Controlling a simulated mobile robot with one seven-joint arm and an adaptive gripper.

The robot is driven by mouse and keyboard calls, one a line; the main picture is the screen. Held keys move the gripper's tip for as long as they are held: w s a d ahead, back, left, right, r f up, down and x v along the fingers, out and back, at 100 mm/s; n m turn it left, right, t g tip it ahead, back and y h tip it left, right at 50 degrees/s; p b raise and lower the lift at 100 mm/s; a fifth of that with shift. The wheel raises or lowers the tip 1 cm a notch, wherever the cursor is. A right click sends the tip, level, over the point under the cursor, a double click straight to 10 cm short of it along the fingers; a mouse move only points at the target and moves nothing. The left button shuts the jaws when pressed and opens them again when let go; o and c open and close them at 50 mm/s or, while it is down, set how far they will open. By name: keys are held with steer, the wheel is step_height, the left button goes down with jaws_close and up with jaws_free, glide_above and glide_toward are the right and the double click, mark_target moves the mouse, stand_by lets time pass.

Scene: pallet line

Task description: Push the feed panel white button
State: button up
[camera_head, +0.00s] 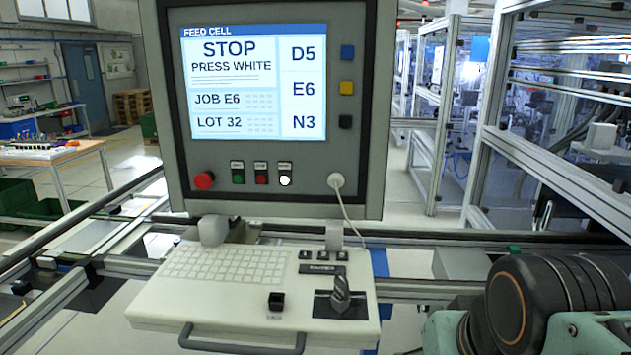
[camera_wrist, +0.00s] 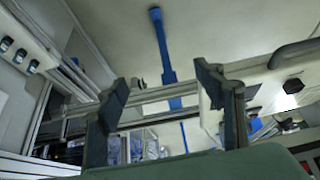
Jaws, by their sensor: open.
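The feed panel (camera_head: 372,120) is a grey housing with a lit screen (camera_head: 255,85) reading "STOP PRESS WHITE". The white button (camera_head: 285,181) is in the row below the screen, at the right end, beside a red button (camera_head: 261,178) and a green button (camera_head: 238,178). My gripper (camera_wrist: 162,80) shows in the wrist view with its two fingers spread apart and nothing between them. It is not visible in the head view, where only part of my arm shows at lower right. I cannot make out the white button in the wrist view.
A large red knob (camera_head: 204,181) sits left of the buttons, and a cable plug (camera_head: 335,181) to their right. Blue, yellow and black keys line the screen's right side. A keyboard shelf (camera_head: 150,306) with a front handle (camera_head: 240,346) and a grey knob (camera_head: 341,290) juts out below.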

jaws_close()
stand_by(1.5)
